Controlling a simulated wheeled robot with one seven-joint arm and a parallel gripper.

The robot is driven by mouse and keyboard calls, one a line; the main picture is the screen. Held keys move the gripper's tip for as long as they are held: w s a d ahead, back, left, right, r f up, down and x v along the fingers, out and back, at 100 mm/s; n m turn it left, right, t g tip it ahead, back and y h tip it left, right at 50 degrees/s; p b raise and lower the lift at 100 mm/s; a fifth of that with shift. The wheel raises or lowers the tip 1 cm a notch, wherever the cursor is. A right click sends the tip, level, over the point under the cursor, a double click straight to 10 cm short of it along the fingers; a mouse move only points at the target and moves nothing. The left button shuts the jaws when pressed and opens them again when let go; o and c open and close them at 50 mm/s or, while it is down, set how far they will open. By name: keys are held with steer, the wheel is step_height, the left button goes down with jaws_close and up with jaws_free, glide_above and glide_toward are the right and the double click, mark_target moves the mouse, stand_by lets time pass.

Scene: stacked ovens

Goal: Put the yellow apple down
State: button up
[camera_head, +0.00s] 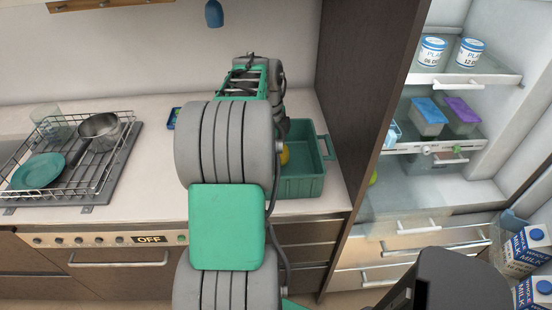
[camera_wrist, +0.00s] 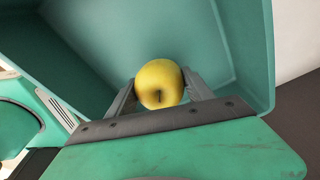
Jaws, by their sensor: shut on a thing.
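The yellow apple (camera_wrist: 160,83) sits between the two fingers of my gripper (camera_wrist: 160,92) in the wrist view. The fingers are shut on it, one on each side. Behind and around the apple are the walls of a green crate (camera_head: 304,186), so the apple is at or inside the crate; its height above the crate floor is unclear. In the head view only a small part of the apple (camera_head: 285,155) shows beside my arm, and my arm hides my fingertips.
The crate stands on the white counter (camera_head: 160,180), close to a dark cabinet side panel (camera_head: 365,90). A dish rack (camera_head: 75,160) with a pot and green plate is at left. An open fridge (camera_head: 440,190) with containers is at right. Milk cartons (camera_head: 525,250) stand at lower right.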

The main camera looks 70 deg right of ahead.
steer(key=shift+w+d+f, duration=0.1)
steer(key=shift+f, duration=0.9)
steer(key=shift+w+d+f, duration=0.1)
steer(key=shift+f, duration=0.85)
steer(key=o, duration=1.5)
steer(key=shift+r, duration=0.15)
